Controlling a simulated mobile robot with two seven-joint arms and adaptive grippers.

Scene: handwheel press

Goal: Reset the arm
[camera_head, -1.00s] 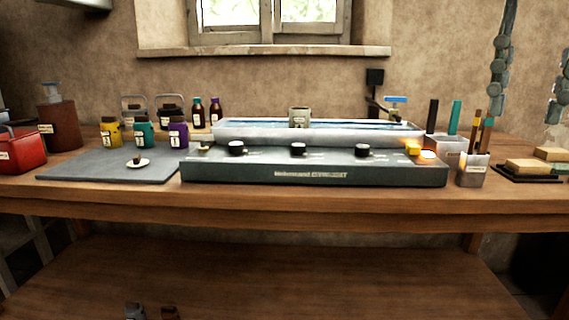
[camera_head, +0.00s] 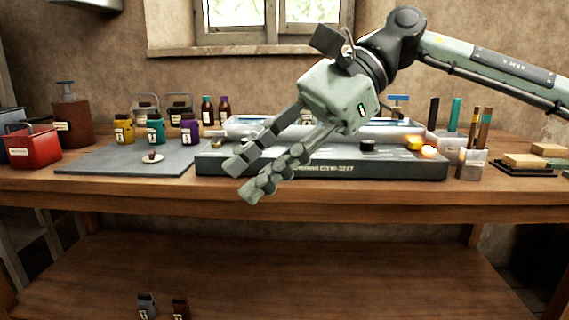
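My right arm (camera_head: 490,66) comes in from the upper right. Its gripper (camera_head: 244,180) hangs in front of the grey machine (camera_head: 400,167), fingers pointing down and left. The two fingers are apart with nothing between them. The gripper hides the machine's middle and part of its top tray. One black knob (camera_head: 367,145) and a glowing orange light (camera_head: 428,152) show on the machine's right part. My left gripper is not in view.
A grey mat (camera_head: 110,160) with a small dish (camera_head: 152,157) lies left of the machine. Yellow, teal and purple jars (camera_head: 157,131) stand behind it. A red basket (camera_head: 33,148) is far left. Holders with sticks (camera_head: 471,163) and a dark tray with blocks (camera_head: 527,170) stand right.

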